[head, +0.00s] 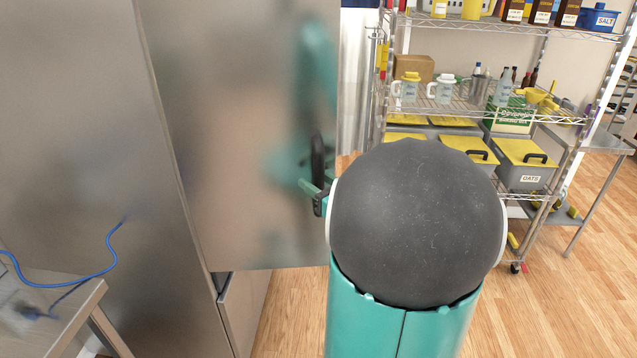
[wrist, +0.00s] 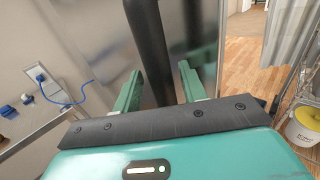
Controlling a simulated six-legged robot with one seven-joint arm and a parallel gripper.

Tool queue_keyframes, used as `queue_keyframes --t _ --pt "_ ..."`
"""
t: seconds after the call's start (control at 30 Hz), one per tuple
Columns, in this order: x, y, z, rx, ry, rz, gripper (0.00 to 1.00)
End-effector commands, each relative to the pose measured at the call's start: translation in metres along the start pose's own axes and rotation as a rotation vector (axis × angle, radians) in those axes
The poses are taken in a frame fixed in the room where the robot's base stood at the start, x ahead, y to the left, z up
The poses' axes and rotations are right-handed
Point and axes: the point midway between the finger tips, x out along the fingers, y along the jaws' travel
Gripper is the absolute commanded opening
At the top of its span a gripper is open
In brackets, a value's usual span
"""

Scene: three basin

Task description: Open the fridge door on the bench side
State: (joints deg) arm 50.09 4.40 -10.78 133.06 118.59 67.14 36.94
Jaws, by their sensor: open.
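The fridge door (head: 235,130) is a brushed steel panel left of centre in the head view, with a teal reflection of my arm in it. Its black vertical handle (head: 318,155) is near the door's right edge. The handle (wrist: 150,45) also runs down the middle of the wrist view. My gripper (head: 312,190) is open at the handle's lower part, mostly hidden behind my arm in the head view. In the wrist view its two green fingers (wrist: 160,75) stand one on each side of the handle. I cannot tell whether either touches it.
A steel bench (head: 60,315) with a blue cable (head: 75,284) stands at the lower left, near the fridge. A wire shelf rack (head: 480,115) with mugs and bins is at the right. Wooden floor (head: 295,310) is free below the door.

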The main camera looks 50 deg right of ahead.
Motion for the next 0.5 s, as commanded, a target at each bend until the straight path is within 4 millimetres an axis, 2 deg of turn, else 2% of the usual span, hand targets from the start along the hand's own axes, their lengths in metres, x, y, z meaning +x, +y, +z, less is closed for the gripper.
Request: queue_keyframes --t 0.3,0.5 --pt "-0.003 -0.002 0.000 0.000 0.001 -0.004 0.42" --pt "-0.028 -0.002 0.001 0.000 -0.001 -0.007 0.42"
